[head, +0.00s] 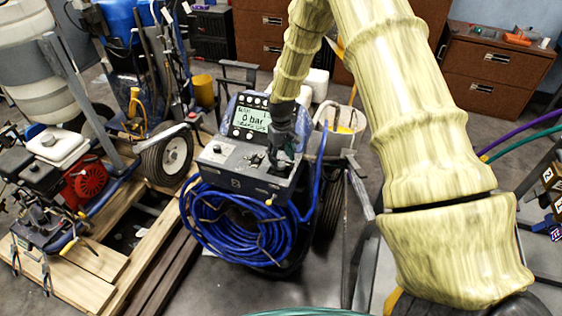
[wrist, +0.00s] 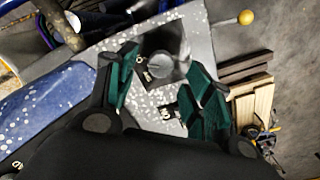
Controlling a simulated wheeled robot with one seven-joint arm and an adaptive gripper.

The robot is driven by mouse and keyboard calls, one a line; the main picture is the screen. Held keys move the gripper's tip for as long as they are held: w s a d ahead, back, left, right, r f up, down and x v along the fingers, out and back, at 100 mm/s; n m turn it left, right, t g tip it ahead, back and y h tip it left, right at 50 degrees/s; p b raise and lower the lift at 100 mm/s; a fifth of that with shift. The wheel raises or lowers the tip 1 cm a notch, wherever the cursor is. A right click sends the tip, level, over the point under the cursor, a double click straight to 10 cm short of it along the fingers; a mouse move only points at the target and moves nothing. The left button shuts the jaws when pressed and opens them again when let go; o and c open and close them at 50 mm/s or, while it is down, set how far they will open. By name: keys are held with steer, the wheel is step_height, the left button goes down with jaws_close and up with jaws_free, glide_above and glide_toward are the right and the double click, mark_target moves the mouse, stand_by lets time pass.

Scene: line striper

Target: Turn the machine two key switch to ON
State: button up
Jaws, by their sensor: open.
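Machine two (head: 246,180) is a grey striper unit with a number 2 plate and a lit display (head: 249,120) reading 0 bar. In the head view my gripper (head: 277,158) is over the right part of its panel and hides what lies under it. In the wrist view a round grey knob-like switch (wrist: 162,66) sits on a dark square plate on the speckled panel (wrist: 190,35). My gripper (wrist: 160,95) is open, its green fingers on either side of the switch. I cannot tell whether they touch it, and the switch's setting is not clear.
A coiled blue hose (head: 240,228) hangs on the machine's front. Another machine with a red engine (head: 86,180) stands at left on a wooden pallet (head: 105,262). Brown cabinets (head: 493,70) line the back.

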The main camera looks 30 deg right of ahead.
mark_target(281, 164)
step_height(281, 164, up, 9)
stand_by(0.4)
steer(key=shift+f, duration=0.1)
stand_by(0.3)
